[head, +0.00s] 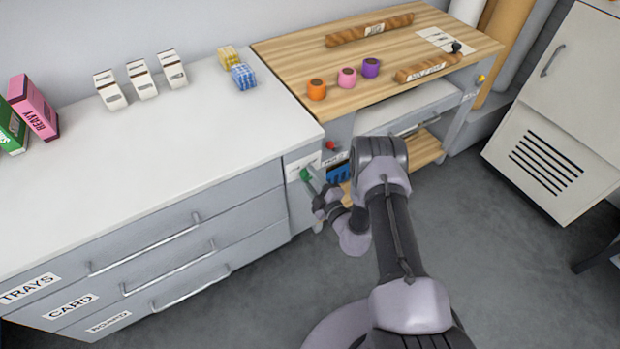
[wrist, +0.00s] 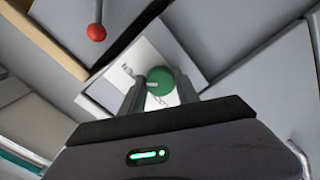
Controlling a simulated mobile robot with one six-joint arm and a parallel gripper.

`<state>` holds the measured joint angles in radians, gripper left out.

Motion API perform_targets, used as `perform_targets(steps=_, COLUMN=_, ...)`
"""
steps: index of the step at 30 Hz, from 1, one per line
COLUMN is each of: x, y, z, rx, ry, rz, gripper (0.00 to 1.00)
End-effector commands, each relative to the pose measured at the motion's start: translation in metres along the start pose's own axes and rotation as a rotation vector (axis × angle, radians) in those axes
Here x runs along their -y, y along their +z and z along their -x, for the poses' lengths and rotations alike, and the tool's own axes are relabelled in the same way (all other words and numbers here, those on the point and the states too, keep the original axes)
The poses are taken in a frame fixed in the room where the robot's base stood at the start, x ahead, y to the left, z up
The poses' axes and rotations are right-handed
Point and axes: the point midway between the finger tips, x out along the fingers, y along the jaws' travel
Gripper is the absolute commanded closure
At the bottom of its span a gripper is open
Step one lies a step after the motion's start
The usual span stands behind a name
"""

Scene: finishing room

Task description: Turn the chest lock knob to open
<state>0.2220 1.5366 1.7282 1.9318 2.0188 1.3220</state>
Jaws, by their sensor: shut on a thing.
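The lock knob is a green round knob (head: 306,175) on a white label plate (head: 301,166) at the right end of the grey drawer chest (head: 180,235). In the wrist view the green knob (wrist: 160,81) sits between my two fingertips, with a pale pointer mark on its left side. My gripper (wrist: 158,88) is shut on the knob. In the head view my gripper (head: 314,180) reaches the plate from the right, and my arm hides part of the area behind it. Small print on the plate (wrist: 128,70) is too blurred to read.
A red knob (head: 330,145) on a rod is close above and right of the green one; it also shows in the wrist view (wrist: 96,32). A wooden-topped bench (head: 290,60) with tape rolls adjoins the chest. Labelled drawers have bar handles (head: 145,248). Grey floor lies open in front.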

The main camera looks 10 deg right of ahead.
Motion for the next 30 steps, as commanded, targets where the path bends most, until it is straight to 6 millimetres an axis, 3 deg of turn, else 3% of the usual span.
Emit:
perform_targets(steps=1, x=0.002, y=0.000, z=0.001, rx=0.000, ry=-0.003, rz=-0.002, gripper=1.00)
perform_targets(steps=2, x=0.001, y=0.000, z=0.001, rx=0.000, ry=-0.003, rz=-0.002, gripper=0.58)
perform_targets(steps=5, x=0.001, y=0.000, z=0.001, rx=0.000, ry=-0.002, rz=-0.001, gripper=0.41)
perform_targets(steps=17, x=-0.001, y=0.000, z=0.009, rx=0.001, ry=-0.003, rz=0.000, gripper=0.41)
perform_targets(steps=20, x=-0.003, y=-0.001, z=0.029, rx=0.003, ry=-0.003, rz=-0.002, gripper=0.41)
perform_targets(steps=30, x=-0.004, y=0.000, z=0.134, rx=0.009, ry=0.000, rz=-0.004, gripper=0.41)
